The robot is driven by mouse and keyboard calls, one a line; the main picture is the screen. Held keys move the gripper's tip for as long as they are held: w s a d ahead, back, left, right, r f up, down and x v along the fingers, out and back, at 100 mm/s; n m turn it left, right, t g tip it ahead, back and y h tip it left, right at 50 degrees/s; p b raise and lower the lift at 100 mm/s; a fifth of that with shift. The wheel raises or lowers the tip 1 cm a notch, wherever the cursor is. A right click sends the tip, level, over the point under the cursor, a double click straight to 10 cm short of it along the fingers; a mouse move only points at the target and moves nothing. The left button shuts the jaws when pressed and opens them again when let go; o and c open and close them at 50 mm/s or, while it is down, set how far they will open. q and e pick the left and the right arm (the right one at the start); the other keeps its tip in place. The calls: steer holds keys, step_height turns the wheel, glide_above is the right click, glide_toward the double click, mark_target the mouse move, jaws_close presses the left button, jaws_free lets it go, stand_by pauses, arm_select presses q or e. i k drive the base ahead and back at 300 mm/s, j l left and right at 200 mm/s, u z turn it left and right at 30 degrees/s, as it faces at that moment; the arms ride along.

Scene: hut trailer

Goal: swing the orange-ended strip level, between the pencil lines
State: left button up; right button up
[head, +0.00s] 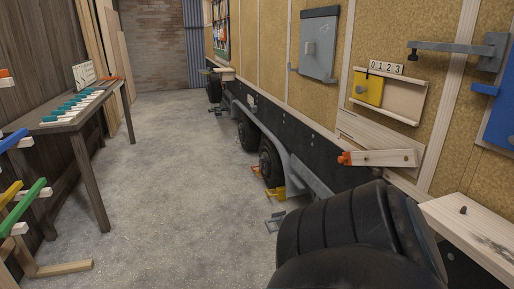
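The orange-ended strip (382,158) is a pale wooden bar on the trailer's side wall, at the right of the head view. A screw-like spot shows near its right end. Its orange end (345,158) points left. The strip lies against a pale board (375,139) that slopes down to the right in the picture. The strip does not run parallel to that board; its orange end hangs below the board's lower edge. Pencil lines are too small to make out. Neither of my grippers is in view.
A large black rounded shape (325,225) fills the bottom right, below the strip. A pale wooden ledge (470,222) is beside it. Above the strip are a yellow slider (368,89) and a grey latch (455,48). A workbench (75,117) stands left; the floor between is clear.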

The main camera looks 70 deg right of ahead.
mark_target(406, 158)
steer(key=z, duration=3.1)
steer(key=i+j+z, duration=0.25)
steer(key=i+j, duration=0.7)
steer(key=i, duration=0.1)
